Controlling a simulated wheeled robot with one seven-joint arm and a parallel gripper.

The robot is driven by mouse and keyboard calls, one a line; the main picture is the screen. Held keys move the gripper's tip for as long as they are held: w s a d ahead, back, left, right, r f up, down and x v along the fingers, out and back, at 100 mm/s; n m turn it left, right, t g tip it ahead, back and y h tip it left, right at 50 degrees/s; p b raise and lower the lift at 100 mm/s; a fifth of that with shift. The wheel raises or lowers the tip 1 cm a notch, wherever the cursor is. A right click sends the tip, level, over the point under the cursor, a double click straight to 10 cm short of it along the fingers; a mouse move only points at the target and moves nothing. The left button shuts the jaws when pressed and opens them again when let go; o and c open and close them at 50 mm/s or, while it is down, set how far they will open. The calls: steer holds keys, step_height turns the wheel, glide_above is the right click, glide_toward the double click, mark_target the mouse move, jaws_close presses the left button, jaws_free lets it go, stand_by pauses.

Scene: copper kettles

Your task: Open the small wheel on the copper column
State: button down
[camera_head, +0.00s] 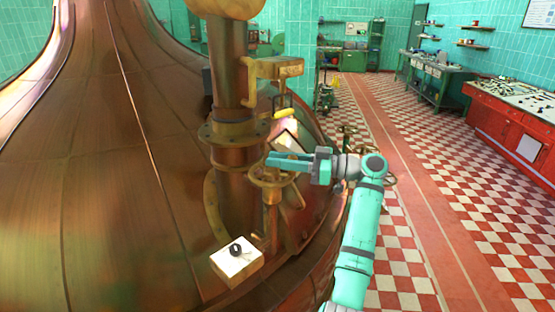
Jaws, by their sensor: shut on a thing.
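The copper column (230,75) rises from the side of the big copper kettle in the camera_head view. A small brass wheel (268,180) sits low in front of the column, on a short upright stem. My gripper (278,162) reaches in from the right at the wheel, with its teal fingers at the top of the rim. The fingers are shut on the wheel. The fingers cover part of the rim, and the exact grip point is too small to make out.
A brass bracket (275,70) and a yellow handle (283,114) stick out above my gripper. Other valve wheels (347,137) stand behind my arm. The checkered floor (440,190) at right is clear.

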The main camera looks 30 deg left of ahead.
steer(key=c, duration=1.6)
jaws_free()
steer(key=shift+w+d, duration=0.2)
steer(key=shift+d, duration=0.2)
steer(key=shift+o, duration=0.2)
steer(key=shift+s+a, duration=0.3)
steer(key=shift+a, duration=0.15)
steer(key=v, duration=1.1)
steer(key=shift+w+f, duration=0.1)
